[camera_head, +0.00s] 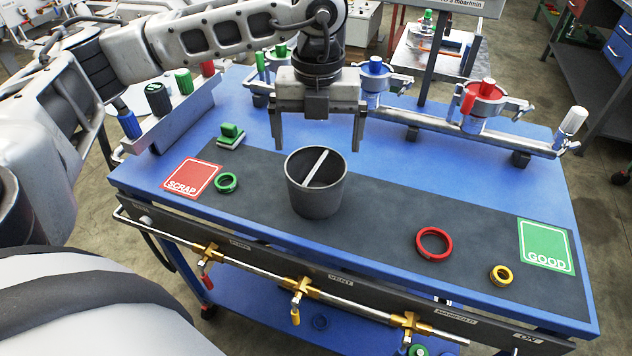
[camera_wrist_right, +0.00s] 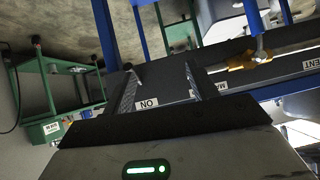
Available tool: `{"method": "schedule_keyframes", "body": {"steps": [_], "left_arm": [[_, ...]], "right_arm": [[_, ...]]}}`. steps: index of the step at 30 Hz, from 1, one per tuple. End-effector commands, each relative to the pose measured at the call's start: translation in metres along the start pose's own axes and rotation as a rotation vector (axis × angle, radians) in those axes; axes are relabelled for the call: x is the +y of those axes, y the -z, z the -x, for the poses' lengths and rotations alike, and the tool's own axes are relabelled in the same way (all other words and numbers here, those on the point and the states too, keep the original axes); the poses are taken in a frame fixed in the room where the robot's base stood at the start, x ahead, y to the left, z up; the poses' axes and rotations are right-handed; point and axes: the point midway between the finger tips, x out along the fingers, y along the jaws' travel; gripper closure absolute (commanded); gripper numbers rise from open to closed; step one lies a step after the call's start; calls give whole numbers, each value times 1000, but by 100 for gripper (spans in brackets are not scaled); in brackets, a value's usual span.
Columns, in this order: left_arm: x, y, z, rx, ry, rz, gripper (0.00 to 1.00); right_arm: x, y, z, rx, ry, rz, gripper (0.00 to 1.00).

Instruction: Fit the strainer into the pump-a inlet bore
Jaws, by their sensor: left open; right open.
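A dark grey, bucket-shaped strainer (camera_head: 314,197) with a light bar across its open top stands upright on the dark mat of the blue table. My left gripper (camera_head: 318,147) points down above and slightly behind its rim, fingers apart, with nothing between them. Ports with blue (camera_head: 375,66) and red (camera_head: 486,88) caps stand on the pipework behind; I cannot tell which is the pump-a inlet bore, and no open bore shows clearly. My right gripper (camera_wrist_right: 161,75) is open and empty in the right wrist view, near the label-bearing table edge; it is outside the head view.
On the mat lie a green ring (camera_head: 225,183), a red ring (camera_head: 433,244) and a yellow ring (camera_head: 501,276). A red SCRAP card (camera_head: 192,178) lies left, a green GOOD card (camera_head: 546,246) right. A green-knobbed block (camera_head: 231,136) stands behind. Brass valves (camera_head: 300,290) line the front edge.

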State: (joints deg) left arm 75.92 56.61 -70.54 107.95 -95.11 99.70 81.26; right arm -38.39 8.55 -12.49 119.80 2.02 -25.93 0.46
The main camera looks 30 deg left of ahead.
Motion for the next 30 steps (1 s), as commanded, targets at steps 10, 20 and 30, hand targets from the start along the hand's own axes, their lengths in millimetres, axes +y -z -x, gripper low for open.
{"method": "schedule_keyframes", "body": {"steps": [10,20,30], "left_arm": [[1,0,-32,3,0,-1,0],[3,1,-75,2,1,0,0],[3,1,-78,0,2,-1,22]], "right_arm": [[0,0,2,-8,-1,3,42],[0,0,4,-18,-6,11,42],[1,2,3,-12,-6,13,42]]}}
